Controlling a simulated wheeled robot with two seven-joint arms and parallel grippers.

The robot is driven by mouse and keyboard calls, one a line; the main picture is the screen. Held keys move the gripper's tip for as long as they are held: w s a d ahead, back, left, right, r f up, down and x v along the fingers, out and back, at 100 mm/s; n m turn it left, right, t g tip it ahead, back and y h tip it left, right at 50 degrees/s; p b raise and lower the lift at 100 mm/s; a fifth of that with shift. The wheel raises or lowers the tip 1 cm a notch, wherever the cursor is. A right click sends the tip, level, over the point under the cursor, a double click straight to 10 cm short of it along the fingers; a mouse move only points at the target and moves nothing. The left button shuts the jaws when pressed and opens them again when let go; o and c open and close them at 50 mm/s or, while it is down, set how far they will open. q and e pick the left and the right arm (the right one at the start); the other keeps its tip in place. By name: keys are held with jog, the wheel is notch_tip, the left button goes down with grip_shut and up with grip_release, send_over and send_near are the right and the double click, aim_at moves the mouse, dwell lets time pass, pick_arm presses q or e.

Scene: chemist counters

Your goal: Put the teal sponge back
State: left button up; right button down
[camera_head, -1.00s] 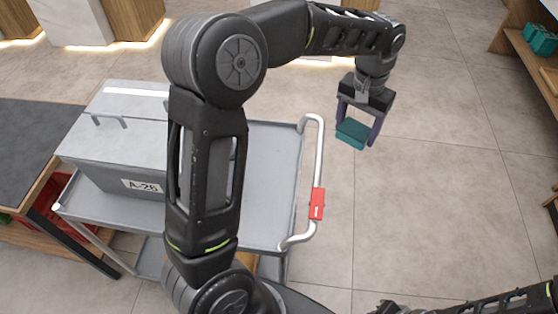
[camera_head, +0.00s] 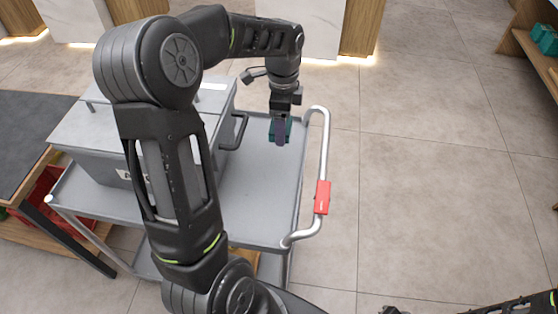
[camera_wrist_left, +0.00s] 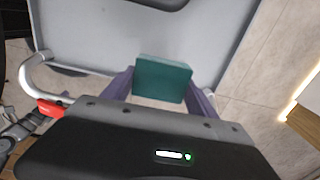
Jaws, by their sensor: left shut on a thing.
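The teal sponge (camera_wrist_left: 162,79) is a small block held between the purple fingers of my left gripper (camera_wrist_left: 160,88). In the head view the sponge (camera_head: 287,130) shows partly behind the left gripper (camera_head: 281,131), above the grey tray of the cart (camera_head: 262,190) near its handle end. In the left wrist view the tray spreads out beyond the sponge. I cannot tell how high the sponge is above the tray. My right arm shows at the bottom right, but its gripper is not visible.
A grey lidded box (camera_head: 100,165) stands on the cart's left part, partly hidden by my left arm. The cart's handle (camera_head: 324,160) has a red tag (camera_head: 322,197). A wooden shelf (camera_head: 532,55) at the right holds teal items (camera_head: 545,38). The floor right of the cart is clear.

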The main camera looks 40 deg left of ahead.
pick_arm(q)
jog(key=shift+s+a, duration=0.1)
jog(key=shift+a, duration=0.1)
jog(key=shift+f, duration=0.2)
send_over(280, 158)
notch_tip(280, 158, down, 6)
jog(key=shift+f, duration=0.1)
dwell(0.3)
jog(key=shift+f, duration=1.75)
